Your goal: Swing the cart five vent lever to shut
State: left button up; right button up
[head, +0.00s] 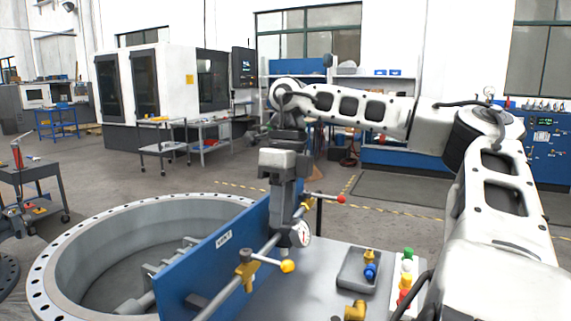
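A cart with a blue upright panel (215,262) and a grey top stands in front of me. A pipe along the panel carries a brass valve (246,270) whose lever ends in a yellow ball (288,266), pointing right. Farther back, a lever with a red ball (341,199) also points right; its valve is partly hidden behind my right gripper. My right gripper (284,236) points down over the pipe, beside a round gauge (301,233). Its fingertips are too small and overlapped to show whether they are open or touching anything. My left gripper is out of view.
A small grey tray (345,281) with brass and blue fittings lies on the cart top. A white strip with green, yellow and red pieces (406,268) is right of it. A large flanged ring (60,245) stands left of the panel.

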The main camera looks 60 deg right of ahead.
notch_tip(320, 180, up, 8)
jog(key=d, duration=0.1)
jog(key=shift+d+r+p, duration=0.25)
jog(key=shift+d+p, duration=0.05)
jog(key=shift+w, duration=0.15)
